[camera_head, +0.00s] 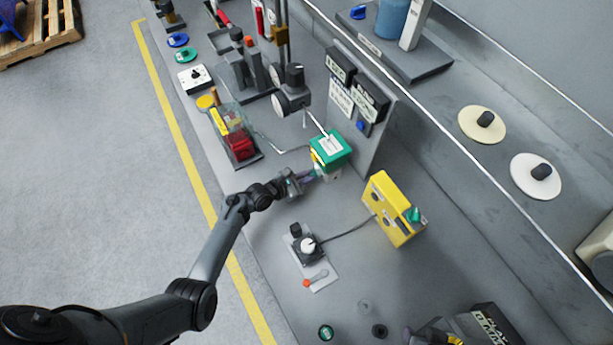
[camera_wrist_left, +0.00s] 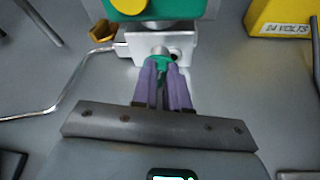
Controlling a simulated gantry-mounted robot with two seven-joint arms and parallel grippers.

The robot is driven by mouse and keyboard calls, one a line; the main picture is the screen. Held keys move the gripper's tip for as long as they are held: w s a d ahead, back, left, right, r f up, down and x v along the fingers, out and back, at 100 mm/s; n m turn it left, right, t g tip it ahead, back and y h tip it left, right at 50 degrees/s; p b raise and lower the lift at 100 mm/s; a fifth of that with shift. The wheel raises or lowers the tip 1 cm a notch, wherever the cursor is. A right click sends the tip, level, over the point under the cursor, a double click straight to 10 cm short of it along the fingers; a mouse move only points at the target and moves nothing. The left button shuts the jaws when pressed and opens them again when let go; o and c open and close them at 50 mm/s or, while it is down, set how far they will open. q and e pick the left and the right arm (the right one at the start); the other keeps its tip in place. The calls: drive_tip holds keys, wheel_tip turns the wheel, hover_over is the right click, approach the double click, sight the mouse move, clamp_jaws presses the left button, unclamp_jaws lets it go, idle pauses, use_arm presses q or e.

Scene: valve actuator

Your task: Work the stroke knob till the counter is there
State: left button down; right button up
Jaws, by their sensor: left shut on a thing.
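The valve actuator, a box with a green top (camera_head: 331,150) and a yellow side, stands in front of the upright grey panel in the head view. Its green housing (camera_wrist_left: 188,9) and pale lower block (camera_wrist_left: 185,46) show at the top of the left wrist view. A small green knob (camera_wrist_left: 160,63) sits at the block's front. My left gripper (camera_wrist_left: 163,72) has its purple fingers shut on this knob; in the head view it (camera_head: 309,176) reaches the actuator's near side. Two dark display boxes (camera_head: 341,66) (camera_head: 370,98) are on the panel; I cannot read their digits surely.
A yellow box (camera_head: 395,208) with a green knob stands right of the actuator; it also shows in the left wrist view (camera_wrist_left: 282,16). A plate with a white-topped knob (camera_head: 308,245) lies nearer. A bent metal rod (camera_wrist_left: 62,88) runs left of the block. A tray (camera_head: 244,160) holds red and yellow parts.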

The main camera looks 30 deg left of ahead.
use_arm(q)
drive_tip(key=shift+s+d+m+y+p, duration=0.15)
drive_tip(key=shift+m+y+p, duration=0.15)
drive_tip(key=shift+m+p, duration=0.25)
drive_tip(key=shift+d+m+t+y, duration=0.15)
drive_tip(key=shift+m+t+y, duration=0.15)
drive_tip(key=shift+m+t, duration=0.25)
drive_tip(key=shift+d+f+m+t, duration=0.1)
drive_tip(key=shift+f+m+t, duration=0.15)
drive_tip(key=shift+m, duration=0.45)
drive_tip(key=shift+s+m+t+y, duration=0.1)
drive_tip(key=shift+m+t+y, duration=0.25)
drive_tip(key=shift+m, duration=0.25)
drive_tip(key=c, duration=1.1)
unclamp_jaws()
drive_tip(key=shift+c, duration=0.2)
